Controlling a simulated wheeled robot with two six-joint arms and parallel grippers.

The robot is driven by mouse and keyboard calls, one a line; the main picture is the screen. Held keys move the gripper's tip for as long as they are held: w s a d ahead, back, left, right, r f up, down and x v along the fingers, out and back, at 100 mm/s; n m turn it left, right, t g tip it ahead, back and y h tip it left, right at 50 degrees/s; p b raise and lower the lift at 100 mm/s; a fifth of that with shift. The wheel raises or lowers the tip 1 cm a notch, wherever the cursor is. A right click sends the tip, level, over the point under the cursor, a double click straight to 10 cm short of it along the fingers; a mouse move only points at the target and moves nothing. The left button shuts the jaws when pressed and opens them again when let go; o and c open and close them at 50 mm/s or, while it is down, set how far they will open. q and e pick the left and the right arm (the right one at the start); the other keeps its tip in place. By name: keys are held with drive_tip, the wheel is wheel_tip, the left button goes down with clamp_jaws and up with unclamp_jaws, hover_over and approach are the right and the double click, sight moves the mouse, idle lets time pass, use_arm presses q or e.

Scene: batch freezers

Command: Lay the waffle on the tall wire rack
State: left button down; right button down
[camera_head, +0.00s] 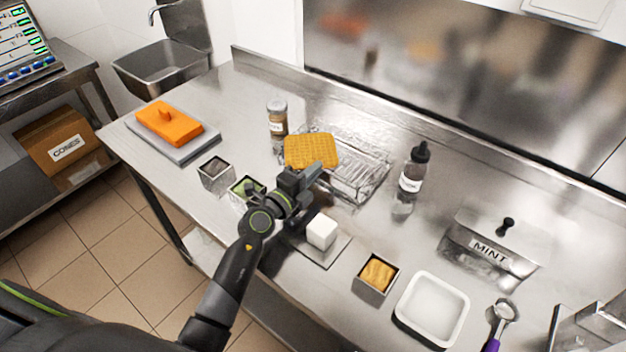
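The waffle (312,149) is golden, square and gridded. It appears roughly level over the left end of the tall wire rack (362,172), a shiny silver rack at the middle of the steel counter. My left gripper (311,173) is at the waffle's near edge and appears shut on it. The waffle hides part of the rack's left end, and I cannot tell whether it touches the rack. My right gripper is not in view.
A spice jar (277,118) stands close left of the rack, and a dropper bottle (412,175) stands to its right. A white block (321,231), a metal cup (376,276) and a white tray (432,308) are nearer. A MINT container (490,248) is at right.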

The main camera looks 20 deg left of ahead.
use_arm(q)
drive_tip(key=shift+f, duration=0.6)
drive_tip(key=shift+f, duration=0.15)
drive_tip(key=c, duration=1.6)
unclamp_jaws()
